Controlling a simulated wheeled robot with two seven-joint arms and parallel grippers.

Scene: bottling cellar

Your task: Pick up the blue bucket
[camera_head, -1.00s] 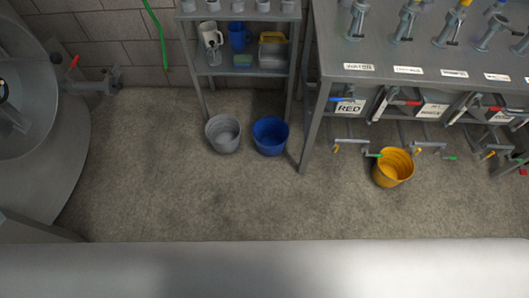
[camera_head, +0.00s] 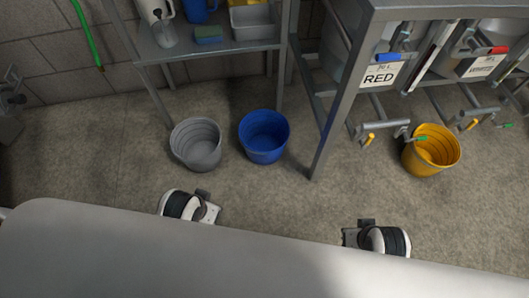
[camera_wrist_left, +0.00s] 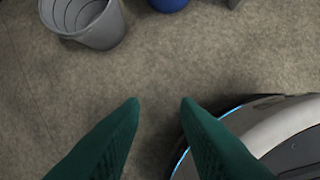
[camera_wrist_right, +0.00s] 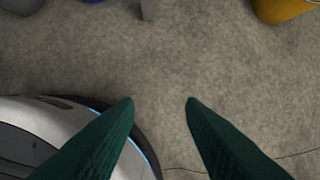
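The blue bucket (camera_head: 264,137) stands upright on the floor, between the grey bucket and the leg of the metal rack. Its lower edge shows at the top of the left wrist view (camera_wrist_left: 168,4), and a sliver shows in the right wrist view (camera_wrist_right: 94,1). My left gripper (camera_wrist_left: 160,102) is open and empty above bare floor, nearer to me than the buckets. My right gripper (camera_wrist_right: 160,102) is open and empty too, nearer to me and to the right of the blue bucket. In the head view both wrists show but the fingers are hard to make out.
A grey bucket (camera_head: 197,144) stands just left of the blue one. A yellow bucket (camera_head: 431,150) stands right, under the taps. The rack leg (camera_head: 334,130) rises close to the blue bucket's right. A shelf (camera_head: 209,50) stands behind. The floor in front is clear.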

